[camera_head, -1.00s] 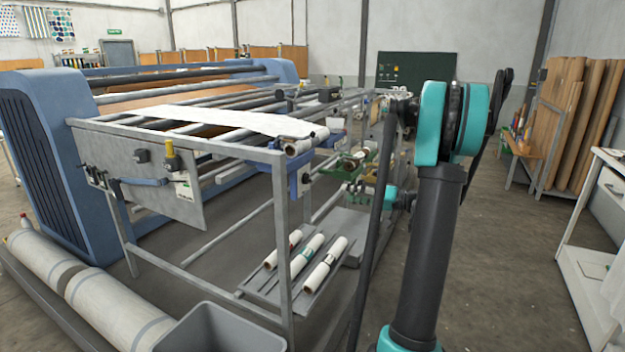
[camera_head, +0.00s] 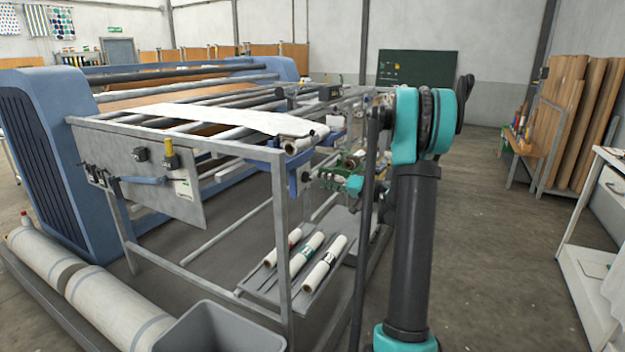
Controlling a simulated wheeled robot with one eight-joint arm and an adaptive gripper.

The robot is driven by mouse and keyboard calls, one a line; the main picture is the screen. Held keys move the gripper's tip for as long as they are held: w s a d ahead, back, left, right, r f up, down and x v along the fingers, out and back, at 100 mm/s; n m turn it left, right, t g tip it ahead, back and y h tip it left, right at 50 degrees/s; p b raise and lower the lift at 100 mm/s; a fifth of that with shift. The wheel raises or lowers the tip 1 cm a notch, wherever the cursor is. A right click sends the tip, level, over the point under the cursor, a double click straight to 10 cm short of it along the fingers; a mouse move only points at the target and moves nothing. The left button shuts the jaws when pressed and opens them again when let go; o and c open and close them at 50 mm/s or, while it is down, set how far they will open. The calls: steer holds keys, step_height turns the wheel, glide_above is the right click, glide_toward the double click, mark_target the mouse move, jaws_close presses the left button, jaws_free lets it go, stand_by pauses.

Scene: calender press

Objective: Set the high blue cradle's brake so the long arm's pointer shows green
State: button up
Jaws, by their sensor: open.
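Blue cradle parts (camera_head: 294,178) show at the near right corner of the grey press frame, below the end of a white roll (camera_head: 303,143). More blue shows a little farther back. I cannot tell which of these belongs to the high cradle. The brake, the long arm and its pointer are too small or hidden to make out, and no pointer color can be read. My dark and teal arm stands right of the frame and covers part of its right side. My gripper cannot be made out; the arm hides the region behind it.
Green cradle parts (camera_head: 325,180) sit lower, close to my arm. White rolls (camera_head: 308,258) lie on the lower shelf. A grey bin (camera_head: 208,325) and a long wrapped roll (camera_head: 88,283) are at front left. Open floor (camera_head: 490,230) lies right, before a white bench (camera_head: 590,275).

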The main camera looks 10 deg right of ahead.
mark_target(307, 177)
steer(key=shift+x, duration=2.2)
